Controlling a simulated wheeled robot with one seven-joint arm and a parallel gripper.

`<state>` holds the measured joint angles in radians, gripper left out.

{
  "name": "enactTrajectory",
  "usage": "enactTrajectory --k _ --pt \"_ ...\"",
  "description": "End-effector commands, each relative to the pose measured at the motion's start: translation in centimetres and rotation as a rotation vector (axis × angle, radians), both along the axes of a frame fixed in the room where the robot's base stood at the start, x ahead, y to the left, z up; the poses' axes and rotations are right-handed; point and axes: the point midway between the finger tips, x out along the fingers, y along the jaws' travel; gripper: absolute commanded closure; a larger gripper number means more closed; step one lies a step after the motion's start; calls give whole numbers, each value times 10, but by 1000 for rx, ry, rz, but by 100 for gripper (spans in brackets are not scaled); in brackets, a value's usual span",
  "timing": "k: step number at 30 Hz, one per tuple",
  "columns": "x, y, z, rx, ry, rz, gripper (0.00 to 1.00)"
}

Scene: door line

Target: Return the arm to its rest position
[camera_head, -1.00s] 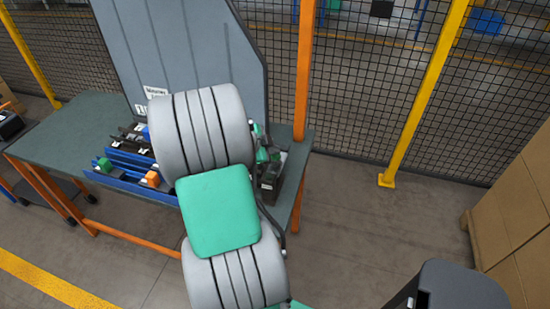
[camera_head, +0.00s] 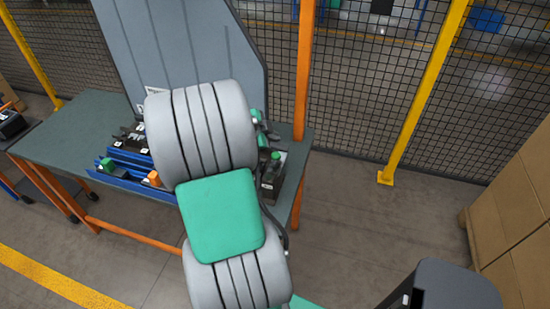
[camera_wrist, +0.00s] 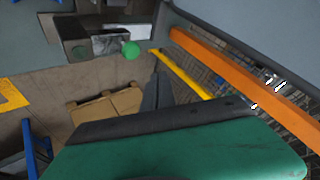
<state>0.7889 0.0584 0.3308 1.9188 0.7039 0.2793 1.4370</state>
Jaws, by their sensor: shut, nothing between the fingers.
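My arm, with grey ribbed links and a green joint cover, reaches over the workbench (camera_head: 80,125) in the head view. It hides the middle of the bench, and my gripper is hidden behind it there. In the wrist view the dark fingers of my gripper (camera_wrist: 157,88) are together with nothing between them, just beyond the green hand cover. They point past the bench edge towards the floor and touch nothing that I can see.
A large grey panel (camera_head: 185,45) stands on the bench. An orange post (camera_head: 303,70), mesh fence (camera_head: 370,90) and cardboard boxes (camera_head: 510,215) surround open floor (camera_head: 345,225).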

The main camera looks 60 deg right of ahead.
Motion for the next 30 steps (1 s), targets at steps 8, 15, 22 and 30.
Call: enactTrajectory --k 8,15,22,30 --pt "23 19 6 37 20 104 100" --pt "129 174 34 219 216 852 100" --pt "145 372 56 229 523 1796 100" --pt "101 480 60 90 773 2429 100"
